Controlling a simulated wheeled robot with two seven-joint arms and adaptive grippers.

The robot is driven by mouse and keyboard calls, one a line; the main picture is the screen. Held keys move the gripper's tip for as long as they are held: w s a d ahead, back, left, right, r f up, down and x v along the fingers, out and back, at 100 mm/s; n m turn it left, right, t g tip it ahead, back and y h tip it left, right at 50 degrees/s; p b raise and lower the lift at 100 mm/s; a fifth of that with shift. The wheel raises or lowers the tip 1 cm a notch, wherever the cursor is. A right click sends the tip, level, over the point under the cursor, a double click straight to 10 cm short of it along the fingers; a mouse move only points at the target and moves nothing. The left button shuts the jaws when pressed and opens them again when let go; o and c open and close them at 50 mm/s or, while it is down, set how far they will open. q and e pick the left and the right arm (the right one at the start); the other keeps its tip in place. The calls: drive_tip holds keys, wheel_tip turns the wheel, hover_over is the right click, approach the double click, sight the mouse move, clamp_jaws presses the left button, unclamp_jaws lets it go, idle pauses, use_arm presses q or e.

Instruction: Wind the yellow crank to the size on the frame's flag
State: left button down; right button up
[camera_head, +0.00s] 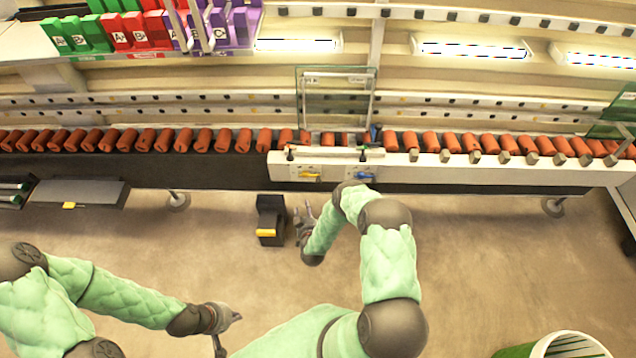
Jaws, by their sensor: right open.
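The yellow crank (311,175) is on the front of the white panel (342,159) at the middle of the line. A blue crank (360,175) sits to its right. A framed glass pane (335,97) stands above the panel. A small blue piece (374,133) shows by the frame's lower right; I cannot tell if it is the flag, and no size is readable. My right gripper (303,214) is open and empty, in front of the yellow crank in the picture and apart from it. My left gripper (229,333) is open and empty at the bottom, far from the crank.
A row of orange rollers (200,141) runs along the line. A black box with a yellow part (270,220) is just left of my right gripper. Coloured bins (150,30) are at the upper left. A green-and-white bin (565,346) is at the lower right.

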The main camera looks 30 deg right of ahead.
sight(318, 184)
drive_tip(key=s+d+r+t+h, duration=0.2)
drive_tip(key=d+r+h, duration=0.1)
drive_tip(key=d+h, duration=0.15)
drive_tip(key=b+x, duration=0.2)
drive_tip(key=x, duration=0.8)
drive_tip(key=shift+w+d, duration=0.2)
drive_tip(key=shift+d, duration=0.05)
clamp_jaws()
